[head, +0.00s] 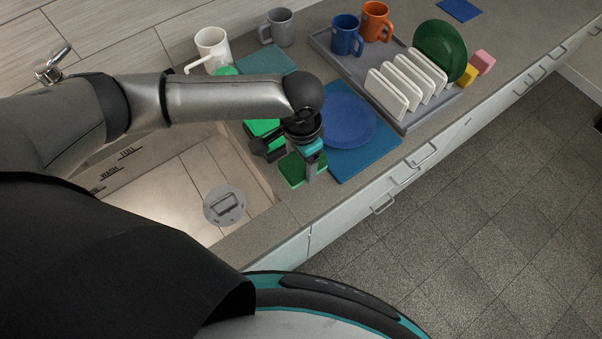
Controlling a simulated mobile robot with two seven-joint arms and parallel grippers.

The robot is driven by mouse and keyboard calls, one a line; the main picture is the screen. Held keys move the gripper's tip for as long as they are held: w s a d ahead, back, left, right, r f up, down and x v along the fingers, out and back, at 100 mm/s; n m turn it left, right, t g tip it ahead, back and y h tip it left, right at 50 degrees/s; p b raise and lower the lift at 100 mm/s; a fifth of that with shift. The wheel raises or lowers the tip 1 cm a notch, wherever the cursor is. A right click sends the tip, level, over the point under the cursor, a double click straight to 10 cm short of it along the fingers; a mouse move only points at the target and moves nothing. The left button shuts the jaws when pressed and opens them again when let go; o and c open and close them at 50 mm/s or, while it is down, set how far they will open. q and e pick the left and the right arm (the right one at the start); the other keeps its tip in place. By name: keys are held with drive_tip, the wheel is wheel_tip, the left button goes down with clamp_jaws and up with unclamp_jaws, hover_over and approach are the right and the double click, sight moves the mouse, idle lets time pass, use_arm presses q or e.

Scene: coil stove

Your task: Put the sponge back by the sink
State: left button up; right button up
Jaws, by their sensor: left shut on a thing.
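A green sponge (291,171) is at the counter's front strip, just right of the sink (165,200). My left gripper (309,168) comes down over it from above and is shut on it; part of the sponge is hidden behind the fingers. I cannot tell whether the sponge touches the counter. A second green piece (262,127) lies behind, at the sink's right edge, partly covered by my gripper. My right gripper is not in view.
A blue plate (348,122) on a blue mat (384,150) lies close to the right of my gripper. A grey tray (400,122) with a rack, mugs and a green plate stands beyond. A white mug (212,46) and grey mug (281,27) stand at the back.

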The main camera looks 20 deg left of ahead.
sight(301, 161)
use_arm(q)
drive_tip(key=shift+f+b, duration=0.3)
drive_tip(key=shift+f, duration=2.85)
drive_tip(key=shift+f, duration=0.2)
drive_tip(key=o, duration=1.2)
drive_tip(key=shift+c, duration=0.2)
drive_tip(key=shift+r, duration=0.1)
wheel_tip(301, 161, up, 12)
drive_tip(key=shift+r+p, duration=0.15)
drive_tip(key=shift+p, duration=0.35)
